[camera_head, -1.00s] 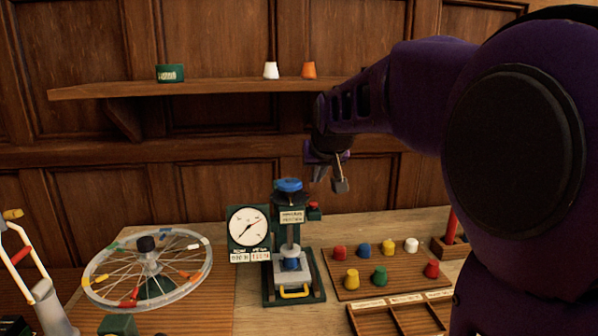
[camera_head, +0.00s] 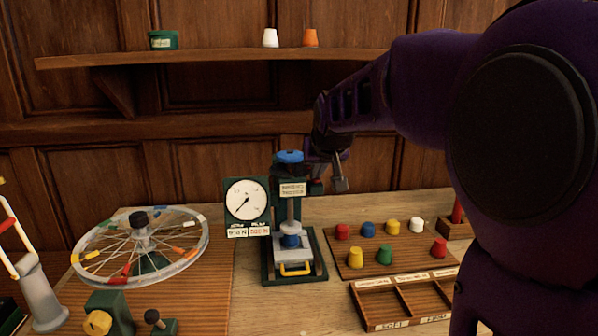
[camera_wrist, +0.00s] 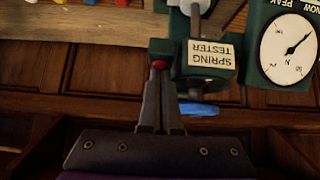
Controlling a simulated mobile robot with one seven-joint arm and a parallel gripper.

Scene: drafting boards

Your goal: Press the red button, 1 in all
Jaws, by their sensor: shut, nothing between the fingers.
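The spring tester is a dark green stand (camera_head: 291,190) with a blue top knob (camera_head: 289,157) and a white dial (camera_head: 247,200). In the wrist view it appears upside down, with its label (camera_wrist: 209,57) beside my fingers. The red button (camera_wrist: 159,65) sits on the green block at the tester's side, right at my fingertips. My gripper (camera_wrist: 157,80) is shut and empty, its fingers pointing at the button. Whether they touch it, I cannot tell.
A spoked wheel (camera_head: 140,245) stands at the left. A board with several coloured pegs (camera_head: 384,255) and a wooden compartment tray (camera_head: 400,300) lie to the right. A shelf (camera_head: 215,57) with small cups runs along the wall behind.

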